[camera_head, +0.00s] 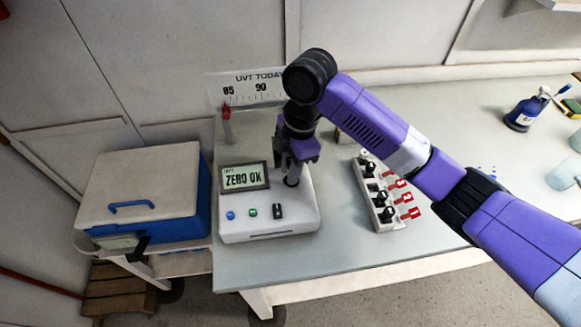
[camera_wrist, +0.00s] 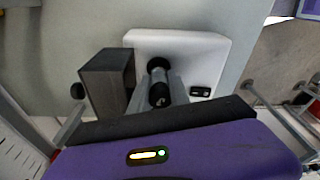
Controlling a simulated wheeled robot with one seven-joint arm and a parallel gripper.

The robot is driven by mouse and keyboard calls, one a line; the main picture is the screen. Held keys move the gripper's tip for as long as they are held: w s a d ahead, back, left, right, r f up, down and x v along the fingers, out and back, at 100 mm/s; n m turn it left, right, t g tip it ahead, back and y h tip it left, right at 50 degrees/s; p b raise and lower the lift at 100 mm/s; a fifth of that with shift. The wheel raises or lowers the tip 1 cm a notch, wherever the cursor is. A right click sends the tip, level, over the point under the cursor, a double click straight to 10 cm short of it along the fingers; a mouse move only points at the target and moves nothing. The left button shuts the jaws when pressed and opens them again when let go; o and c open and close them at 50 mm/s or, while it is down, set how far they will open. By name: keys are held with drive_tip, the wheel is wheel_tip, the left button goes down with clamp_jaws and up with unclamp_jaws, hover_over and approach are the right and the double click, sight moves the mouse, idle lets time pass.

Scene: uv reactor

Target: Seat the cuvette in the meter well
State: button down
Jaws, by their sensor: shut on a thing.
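The meter (camera_head: 268,222) is a white box on the bench. Its tilted display (camera_head: 245,177) reads "ZERO OK", and it also shows in the wrist view (camera_wrist: 205,47). Its well is a dark round opening (camera_head: 292,182) to the right of the display; a dark ring shows there in the wrist view (camera_wrist: 157,64). My gripper (camera_head: 294,168) points down over the well. In the wrist view its fingers (camera_wrist: 166,84) are shut on the black-capped cuvette (camera_wrist: 160,96). The cuvette's lower part is hidden, so I cannot tell how deep it sits.
A rack with several red numbered tags (camera_head: 385,197) stands right of the meter. A scale board (camera_head: 245,88) marked "UVT TODAY" is behind it. A blue cooler with a white lid (camera_head: 140,185) stands left of the bench. A blue bottle (camera_head: 523,113) is at the far right.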

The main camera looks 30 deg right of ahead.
drive_tip(key=shift+f+b, duration=0.6)
drive_tip(key=shift+f, duration=0.3)
drive_tip(key=c, duration=1.1)
unclamp_jaws()
drive_tip(key=shift+c, duration=0.2)
drive_tip(key=shift+d+r+b, duration=0.1)
drive_tip(key=shift+d+r, duration=0.1)
drive_tip(key=shift+r, duration=1.1)
drive_tip(key=shift+d+r+b, duration=0.15)
drive_tip(key=shift+d+r, duration=0.05)
drive_tip(key=shift+r, duration=1.1)
drive_tip(key=shift+d+r+b, duration=0.1)
drive_tip(key=shift+d+r, duration=0.1)
drive_tip(key=shift+r, duration=1.1)
